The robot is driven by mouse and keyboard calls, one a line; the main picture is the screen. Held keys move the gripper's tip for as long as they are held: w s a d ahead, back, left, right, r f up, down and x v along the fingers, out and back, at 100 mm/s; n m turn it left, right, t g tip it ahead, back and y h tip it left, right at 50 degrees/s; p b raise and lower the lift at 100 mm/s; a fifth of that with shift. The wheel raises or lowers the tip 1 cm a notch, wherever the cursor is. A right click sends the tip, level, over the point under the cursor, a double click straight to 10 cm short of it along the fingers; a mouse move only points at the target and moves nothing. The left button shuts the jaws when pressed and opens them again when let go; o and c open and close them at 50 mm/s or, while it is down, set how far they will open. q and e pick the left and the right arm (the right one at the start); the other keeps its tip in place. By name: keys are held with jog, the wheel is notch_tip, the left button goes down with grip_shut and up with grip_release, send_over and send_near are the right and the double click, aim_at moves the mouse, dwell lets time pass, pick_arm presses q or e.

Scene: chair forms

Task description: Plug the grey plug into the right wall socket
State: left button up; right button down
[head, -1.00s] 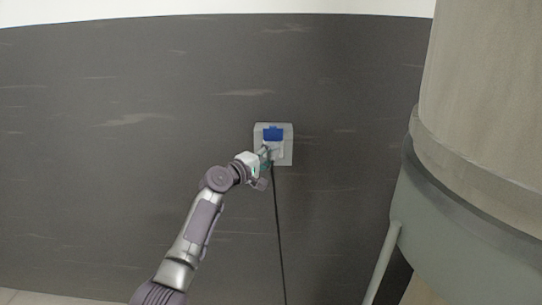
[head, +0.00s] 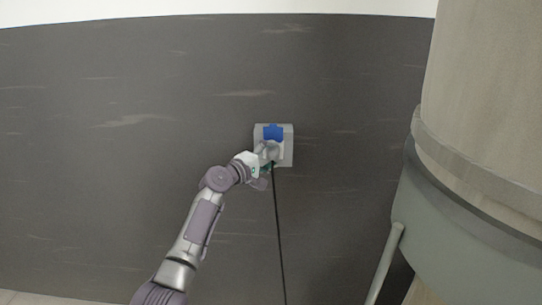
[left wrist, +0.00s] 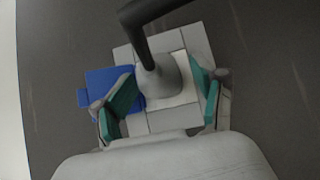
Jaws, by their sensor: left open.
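The grey plug (left wrist: 158,80) sits against the pale face of the wall socket (head: 286,156), with its black cable (head: 279,232) hanging down. In the left wrist view the socket's grey box (left wrist: 190,40) lies behind the plug. Its blue lid (head: 273,132) stands open above the plug in the head view. My left gripper (left wrist: 162,78) is open, with one teal-padded finger on each side of the plug and gaps visible. It also shows at the socket in the head view (head: 266,157). The plug's contact end is hidden. My right gripper is out of view.
The dark wall (head: 130,120) around the socket is bare. A large rounded structure with a beige upper part (head: 485,110) and a grey-green base (head: 450,215) stands at the right. A pale slanted leg (head: 386,262) reaches down from it.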

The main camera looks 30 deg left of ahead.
pick_arm(q)
jog(key=shift+s, duration=0.1)
jog(key=shift+s, duration=0.15)
jog(key=v, duration=1.1)
jog(key=shift+s, duration=0.3)
